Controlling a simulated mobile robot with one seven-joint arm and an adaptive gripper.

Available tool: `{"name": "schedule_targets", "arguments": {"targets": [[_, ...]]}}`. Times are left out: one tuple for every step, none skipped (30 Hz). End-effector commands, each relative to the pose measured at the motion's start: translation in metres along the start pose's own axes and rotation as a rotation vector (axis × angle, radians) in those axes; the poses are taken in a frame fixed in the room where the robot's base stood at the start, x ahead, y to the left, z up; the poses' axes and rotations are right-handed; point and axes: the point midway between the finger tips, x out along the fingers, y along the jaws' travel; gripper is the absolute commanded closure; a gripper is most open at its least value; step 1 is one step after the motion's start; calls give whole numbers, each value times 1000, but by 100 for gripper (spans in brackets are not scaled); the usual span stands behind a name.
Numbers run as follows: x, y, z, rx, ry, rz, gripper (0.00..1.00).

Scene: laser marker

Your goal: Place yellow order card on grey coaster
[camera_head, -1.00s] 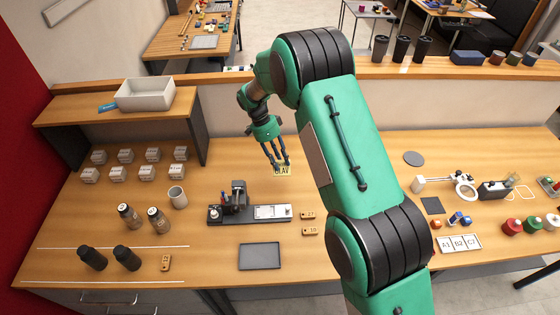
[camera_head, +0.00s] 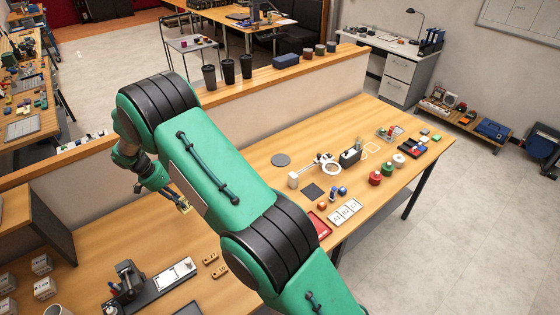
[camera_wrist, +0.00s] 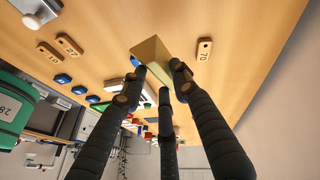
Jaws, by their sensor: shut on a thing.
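The yellow order card (camera_head: 184,207) is at the tips of my gripper (camera_head: 179,202), left of centre in the head view. In the wrist view the yellow card (camera_wrist: 151,52) is tilted between the dark fingers of my gripper (camera_wrist: 158,80), which is shut on it. The card appears held above the wooden tabletop; its lettering is not readable now. A round grey coaster (camera_head: 281,160) lies flat and bare on the bench, right of my gripper and beyond my arm.
A low partition (camera_head: 300,98) runs behind the bench. My arm hides the bench middle.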

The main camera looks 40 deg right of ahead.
Motion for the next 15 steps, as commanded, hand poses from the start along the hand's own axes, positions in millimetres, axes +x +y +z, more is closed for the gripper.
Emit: {"name": "schedule_targets", "arguments": {"targets": [[7,2,-22,-26,9,-9,96],[12,3,-34,-46,16,-15,96],[17,4,-49,-74,25,-24,96],[22,6,-61,-94,31,-30,96],[26,7,-73,-116,38,-37,96],[32,9,-88,-142,47,-45,96],[36,10,-100,-164,54,-52,96],[40,12,-111,-185,61,-58,96],[46,15,-126,-213,70,-67,96],[50,18,-138,-234,77,-73,96],[55,20,-149,-255,83,-80,96],[61,24,-164,-282,92,-88,96],[65,27,-176,-304,100,-95,96],[69,31,-186,-324,106,-101,96],[75,35,-200,-351,115,-110,96]]}}
